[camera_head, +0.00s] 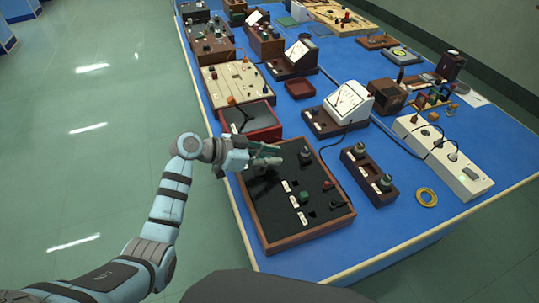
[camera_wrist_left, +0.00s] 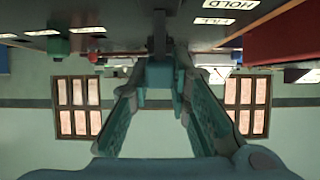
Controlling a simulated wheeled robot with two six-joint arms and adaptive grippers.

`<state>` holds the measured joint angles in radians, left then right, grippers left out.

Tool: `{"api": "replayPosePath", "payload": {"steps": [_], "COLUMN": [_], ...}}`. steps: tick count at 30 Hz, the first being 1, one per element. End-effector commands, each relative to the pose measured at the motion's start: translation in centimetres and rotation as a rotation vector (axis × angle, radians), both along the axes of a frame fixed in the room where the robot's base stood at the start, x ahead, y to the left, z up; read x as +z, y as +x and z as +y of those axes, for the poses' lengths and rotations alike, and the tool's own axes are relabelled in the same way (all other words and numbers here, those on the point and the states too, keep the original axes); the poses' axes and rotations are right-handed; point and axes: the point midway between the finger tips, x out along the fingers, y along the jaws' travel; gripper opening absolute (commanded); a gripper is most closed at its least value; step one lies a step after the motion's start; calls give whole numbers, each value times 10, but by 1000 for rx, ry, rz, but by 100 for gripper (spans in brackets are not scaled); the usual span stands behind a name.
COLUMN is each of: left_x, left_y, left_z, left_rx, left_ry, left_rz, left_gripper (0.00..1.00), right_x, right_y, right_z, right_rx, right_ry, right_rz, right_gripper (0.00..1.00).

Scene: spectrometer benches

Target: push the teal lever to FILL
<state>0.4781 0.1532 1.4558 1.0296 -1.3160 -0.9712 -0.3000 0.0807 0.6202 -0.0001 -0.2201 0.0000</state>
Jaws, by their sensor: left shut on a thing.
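My left gripper (camera_head: 272,156) reaches over the far left part of a black panel (camera_head: 265,215) in a wooden frame. In the left wrist view, which is upside down, the gripper (camera_wrist_left: 161,76) is shut on the teal lever (camera_wrist_left: 160,73), whose dark stem (camera_wrist_left: 158,35) runs to the panel. Labels reading HOLD (camera_wrist_left: 231,4) and FILL (camera_wrist_left: 213,21) are beside the stem. In the head view the gripper hides most of the lever, and I cannot tell its exact setting. My right gripper is in neither view.
On the same panel stand a green knob (camera_head: 304,196), a red knob (camera_head: 327,184) and a dark knob (camera_head: 305,153). A red-sided box (camera_head: 262,135) is just behind the gripper. A narrow box with knobs (camera_head: 369,176) stands to the right. Blue bench top is clear near the front edge.

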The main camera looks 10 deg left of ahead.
Motion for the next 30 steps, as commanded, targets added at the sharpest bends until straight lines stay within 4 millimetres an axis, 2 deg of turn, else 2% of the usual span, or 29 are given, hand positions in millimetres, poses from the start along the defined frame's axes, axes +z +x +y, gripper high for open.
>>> {"api": "replayPosePath", "payload": {"steps": [2,3,6,17,20,27,30], "left_x": [-1,-1,-1,2,10,42,51], "left_y": [0,0,0,-3,-10,-42,-51], "left_z": [0,0,0,5,19,68,82], "left_rx": [0,0,0,2,3,1,1], "left_ry": [0,0,-1,1,2,6,5], "left_rz": [2,2,1,-1,-2,-1,0], "left_gripper": [0,24,38,38,38,38,38], "right_x": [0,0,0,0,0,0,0], "right_y": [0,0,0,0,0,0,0], "right_z": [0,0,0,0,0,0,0], "right_rx": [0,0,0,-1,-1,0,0], "right_ry": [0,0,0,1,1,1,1], "right_rz": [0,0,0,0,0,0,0], "right_gripper": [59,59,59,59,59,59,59]}}
